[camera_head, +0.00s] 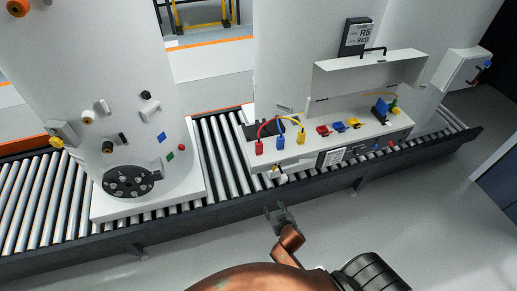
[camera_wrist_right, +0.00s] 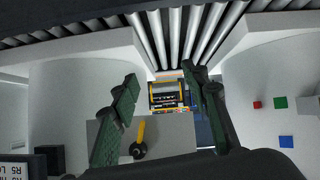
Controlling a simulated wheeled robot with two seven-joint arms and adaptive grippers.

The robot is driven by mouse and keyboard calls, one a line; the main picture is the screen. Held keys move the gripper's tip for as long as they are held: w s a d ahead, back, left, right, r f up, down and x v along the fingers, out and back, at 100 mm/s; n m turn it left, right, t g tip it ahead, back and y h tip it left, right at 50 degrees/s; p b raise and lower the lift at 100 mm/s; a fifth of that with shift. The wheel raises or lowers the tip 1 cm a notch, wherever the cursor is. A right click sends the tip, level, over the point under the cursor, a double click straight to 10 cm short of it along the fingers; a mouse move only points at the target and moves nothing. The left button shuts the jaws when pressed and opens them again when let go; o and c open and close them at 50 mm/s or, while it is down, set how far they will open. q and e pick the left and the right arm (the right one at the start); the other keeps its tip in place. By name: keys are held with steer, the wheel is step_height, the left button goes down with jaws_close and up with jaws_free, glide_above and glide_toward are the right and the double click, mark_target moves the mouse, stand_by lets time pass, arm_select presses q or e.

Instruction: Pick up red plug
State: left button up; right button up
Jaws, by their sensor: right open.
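The red plug (camera_head: 259,147) stands at the left end of the white panel box (camera_head: 350,139), with a red cable arching from its top. A blue plug (camera_head: 280,142) and a yellow plug (camera_head: 301,137) stand beside it to the right. My right gripper (camera_head: 281,212) is in front of the conveyor, below and apart from the red plug in the head view. In the right wrist view its dark fingers (camera_wrist_right: 160,75) are spread with nothing held between them. I cannot make out the red plug in the right wrist view. My left gripper is not in view.
Red (camera_head: 323,130), blue (camera_head: 338,126) and yellow connectors sit farther right on the box, below its raised lid (camera_head: 368,72). The roller conveyor (camera_head: 66,195) has a dark front rail. A white tank (camera_head: 100,90) stands at left. The floor (camera_head: 440,220) in front is clear.

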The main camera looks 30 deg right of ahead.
mark_target(260, 146)
steer(key=w+d+r+t+h, duration=0.1)
steer(key=r, duration=0.7)
steer(key=w+d+r+m+t+h, duration=0.1)
steer(key=r, duration=0.7)
steer(key=w+r+m+t, duration=0.1)
steer(key=r+t, duration=0.1)
steer(key=r, duration=0.6)
steer(key=shift+d+r+h, duration=0.4)
steer(key=w+r+t, duration=0.1)
steer(key=w, duration=0.2)
steer(key=w+a+r+t, duration=0.1)
steer(key=w+r, duration=0.1)
steer(key=w, duration=0.2)
steer(key=w+a+r+t+y+p, duration=0.1)
steer(key=w+r, duration=0.1)
steer(key=w, duration=0.2)
steer(key=shift+w+r+n, duration=0.1)
steer(key=shift+r+n, duration=0.15)
steer(key=shift+n, duration=0.05)
steer(key=shift+w, duration=0.3)
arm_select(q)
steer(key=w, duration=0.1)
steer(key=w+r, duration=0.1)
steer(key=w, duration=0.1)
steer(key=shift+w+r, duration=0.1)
arm_select(e)
steer(key=shift+s, duration=0.1)
steer(key=shift+c, duration=0.8)
jaws_close()
